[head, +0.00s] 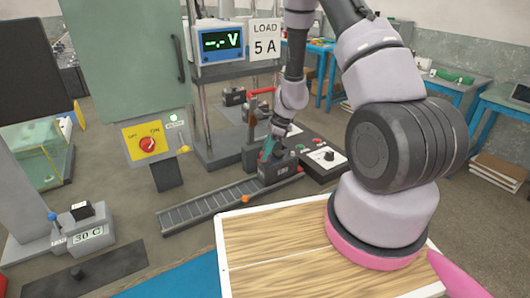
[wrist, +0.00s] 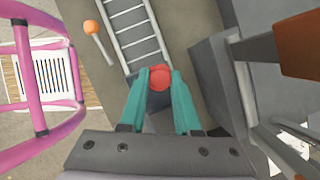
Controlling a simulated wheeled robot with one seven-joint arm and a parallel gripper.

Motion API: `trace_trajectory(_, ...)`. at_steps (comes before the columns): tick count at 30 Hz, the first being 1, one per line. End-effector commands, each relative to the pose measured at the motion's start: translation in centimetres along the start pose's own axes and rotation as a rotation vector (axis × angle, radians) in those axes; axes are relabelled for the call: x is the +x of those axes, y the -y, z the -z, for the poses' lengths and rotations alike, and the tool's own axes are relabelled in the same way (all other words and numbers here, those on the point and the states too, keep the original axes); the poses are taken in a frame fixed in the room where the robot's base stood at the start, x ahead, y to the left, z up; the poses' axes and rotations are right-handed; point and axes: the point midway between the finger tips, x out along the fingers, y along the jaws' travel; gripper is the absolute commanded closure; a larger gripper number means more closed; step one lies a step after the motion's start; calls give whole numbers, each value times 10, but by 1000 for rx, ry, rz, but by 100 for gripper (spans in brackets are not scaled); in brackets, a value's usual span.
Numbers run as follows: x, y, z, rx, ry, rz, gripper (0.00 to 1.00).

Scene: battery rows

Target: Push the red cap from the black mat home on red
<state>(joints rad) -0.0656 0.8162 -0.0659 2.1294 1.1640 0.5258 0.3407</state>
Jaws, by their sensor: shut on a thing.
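My gripper (head: 268,150) has teal fingers and points down over a dark battery-like block (head: 280,170) at the right end of the roller track. In the wrist view my gripper (wrist: 160,88) is shut on the red cap (wrist: 160,77), which shows between the fingertips. A grey-blue surface (wrist: 156,120) lies below the fingers. The cap is hidden in the head view. I cannot tell whether it touches a post, and no red post can be made out. A dark flat slab (head: 85,275), perhaps the black mat, lies at the lower left with no cap seen on it.
The roller track (head: 205,200) runs left from the block and also shows in the wrist view (wrist: 130,28). An orange-knobbed lever (wrist: 94,27) stands beside it. A dark press with a red handle (head: 262,91) stands behind. A control box (head: 325,157) is close on the right.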

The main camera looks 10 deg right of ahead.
Motion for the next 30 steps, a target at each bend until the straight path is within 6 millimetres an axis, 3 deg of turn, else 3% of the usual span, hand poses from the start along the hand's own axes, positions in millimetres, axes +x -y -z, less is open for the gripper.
trace_trajectory(5, 0, 0, 0, 1, -1, 0, 100)
trace_trajectory(6, 0, 0, 0, 1, -1, 0, 61)
trace_trajectory(8, 0, 0, 0, 1, -1, 0, 38)
trace_trajectory(9, 0, 0, 0, 1, -1, 0, 34)
trace_trajectory(15, 0, 0, 0, 1, -1, 0, 34)
trace_trajectory(18, 0, 0, 0, 1, 0, 0, 4)
trace_trajectory(30, -4, 0, -2, 0, 0, 1, 4)
